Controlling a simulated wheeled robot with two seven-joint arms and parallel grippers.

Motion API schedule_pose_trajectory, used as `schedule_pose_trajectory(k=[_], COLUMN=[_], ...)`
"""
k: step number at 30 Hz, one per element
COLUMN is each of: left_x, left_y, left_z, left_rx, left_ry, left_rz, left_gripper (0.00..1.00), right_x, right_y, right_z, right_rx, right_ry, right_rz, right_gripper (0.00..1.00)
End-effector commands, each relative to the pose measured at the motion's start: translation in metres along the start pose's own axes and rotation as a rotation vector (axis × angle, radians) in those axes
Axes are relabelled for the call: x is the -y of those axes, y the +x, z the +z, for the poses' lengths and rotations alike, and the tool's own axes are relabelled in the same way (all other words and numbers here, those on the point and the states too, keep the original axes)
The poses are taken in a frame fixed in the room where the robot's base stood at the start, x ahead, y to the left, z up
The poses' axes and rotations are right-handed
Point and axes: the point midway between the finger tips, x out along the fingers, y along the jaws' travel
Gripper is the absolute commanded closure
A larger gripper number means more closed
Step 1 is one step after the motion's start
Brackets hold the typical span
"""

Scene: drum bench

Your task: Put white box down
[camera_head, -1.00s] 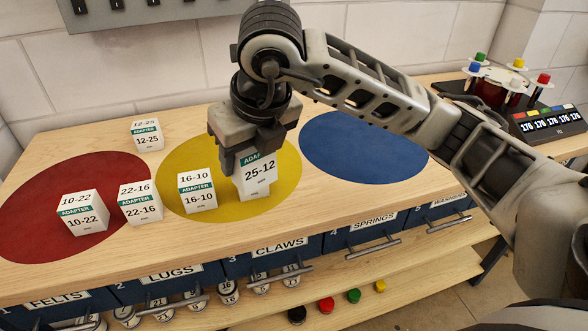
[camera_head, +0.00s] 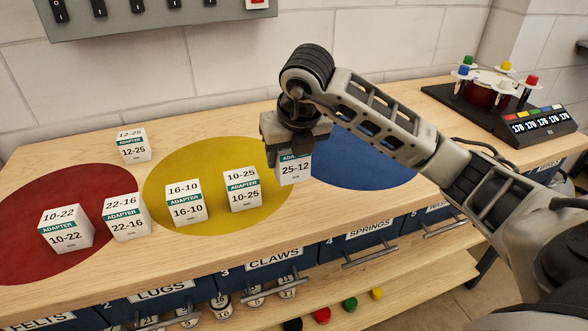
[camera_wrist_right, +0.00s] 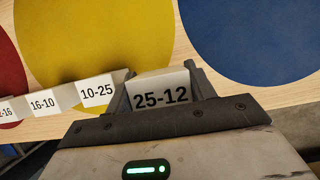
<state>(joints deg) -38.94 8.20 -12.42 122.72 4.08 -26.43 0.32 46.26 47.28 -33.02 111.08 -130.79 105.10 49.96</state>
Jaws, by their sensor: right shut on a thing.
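The white box labelled 25-12 (camera_head: 294,168) is between the jaws of my right gripper (camera_head: 292,150), which is shut on it. It hangs upright by the right edge of the yellow circle (camera_head: 215,155), next to the blue circle (camera_head: 365,165). In the right wrist view the 25-12 box (camera_wrist_right: 160,92) sits between both fingers. Whether its bottom touches the bench cannot be told. White box 10-25 (camera_head: 243,190) stands just left of it, apart from it, on the yellow circle. My left gripper is not in view.
White boxes 16-10 (camera_head: 186,201), 22-16 (camera_head: 126,217) and 10-22 (camera_head: 66,229) stand in a row to the left. Box 12-25 (camera_head: 133,145) stands behind. The red circle (camera_head: 80,185) is at left. The blue circle's visible surface is clear. Drawers (camera_head: 360,240) line the bench front.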

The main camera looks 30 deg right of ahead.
Motion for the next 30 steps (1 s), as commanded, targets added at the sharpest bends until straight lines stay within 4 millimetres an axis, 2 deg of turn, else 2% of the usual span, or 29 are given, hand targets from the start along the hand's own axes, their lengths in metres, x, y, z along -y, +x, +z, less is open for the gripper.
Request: schedule_pose_trajectory(k=[6,12,23,24,26,30], left_x=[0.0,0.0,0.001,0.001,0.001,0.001], left_y=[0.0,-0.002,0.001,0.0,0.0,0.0], left_z=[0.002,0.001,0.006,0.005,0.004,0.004], left_rx=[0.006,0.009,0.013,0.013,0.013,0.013], left_ry=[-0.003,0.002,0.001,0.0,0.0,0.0], left_rz=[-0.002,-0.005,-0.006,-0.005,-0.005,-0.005], left_gripper=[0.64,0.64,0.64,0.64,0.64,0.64], right_x=[0.013,0.01,0.01,0.01,0.01,0.01], right_y=[0.018,0.041,0.046,0.046,0.045,0.045], right_z=[0.0,-0.011,-0.012,-0.012,-0.012,-0.012], right_rx=[-0.002,-0.001,0.002,0.001,0.001,0.001], right_ry=[0.002,0.0,0.0,0.0,0.0,0.0], right_rz=[-0.003,0.001,0.001,0.001,0.001,0.001], right_gripper=[0.71,0.71,0.71,0.4,0.24,0.24])
